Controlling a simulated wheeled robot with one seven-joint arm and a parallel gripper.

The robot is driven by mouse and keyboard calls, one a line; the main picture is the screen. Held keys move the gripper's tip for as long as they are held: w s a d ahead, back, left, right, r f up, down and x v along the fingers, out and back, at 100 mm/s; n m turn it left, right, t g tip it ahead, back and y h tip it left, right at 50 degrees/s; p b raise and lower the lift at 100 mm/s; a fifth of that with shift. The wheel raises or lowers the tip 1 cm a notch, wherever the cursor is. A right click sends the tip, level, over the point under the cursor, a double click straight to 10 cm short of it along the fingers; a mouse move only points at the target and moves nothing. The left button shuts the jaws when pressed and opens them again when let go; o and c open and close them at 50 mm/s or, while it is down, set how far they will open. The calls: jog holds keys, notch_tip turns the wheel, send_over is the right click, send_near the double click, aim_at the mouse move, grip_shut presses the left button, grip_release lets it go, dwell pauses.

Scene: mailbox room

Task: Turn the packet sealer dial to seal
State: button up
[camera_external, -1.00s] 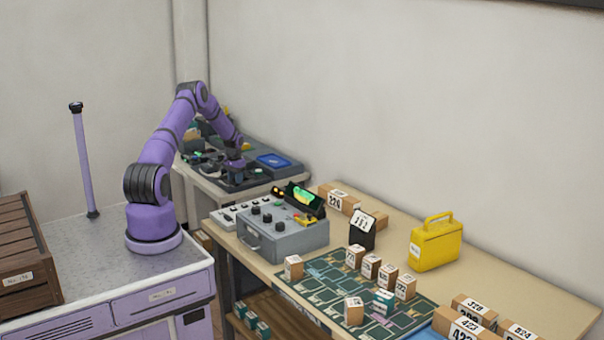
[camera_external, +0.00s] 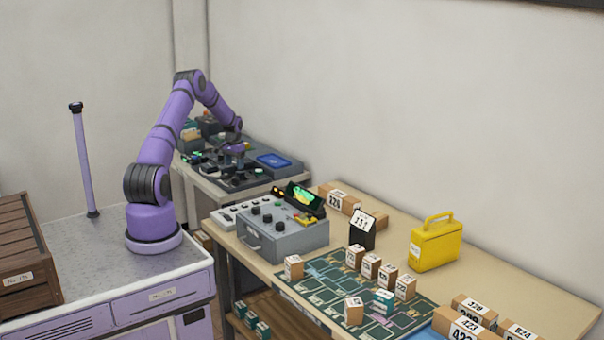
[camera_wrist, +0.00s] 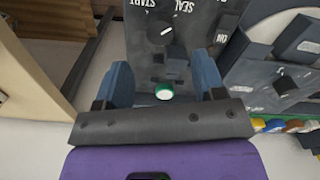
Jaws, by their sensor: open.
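In the wrist view, a dark round dial (camera_wrist: 160,32) sits on the grey packet sealer panel (camera_wrist: 200,20), with the words START and SEAL printed beyond it. A short white mark on the dial slants toward the upper right, on the SEAL side. A white button with a green ring (camera_wrist: 165,92) shows nearer me, and a small dark block (camera_wrist: 176,54) lies between it and the dial. My gripper (camera_wrist: 163,80) is open, its blue fingers apart with nothing between them. In the external view, my gripper (camera_external: 236,152) is above the far bench, where the dial is too small to make out.
A second dark machine (camera_wrist: 285,75) stands right of the panel in the wrist view. In the external view, a blue tray (camera_external: 273,160) is right of my gripper. A grey control box (camera_external: 285,237) and a yellow case (camera_external: 434,245) stand on the nearer table.

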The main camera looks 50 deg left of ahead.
aim_at(235, 178)
jog(key=shift+r, duration=1.75)
jog(key=shift+m, duration=0.5)
notch_tip(235, 178, down, 11)
jog(key=shift+r, duration=0.1)
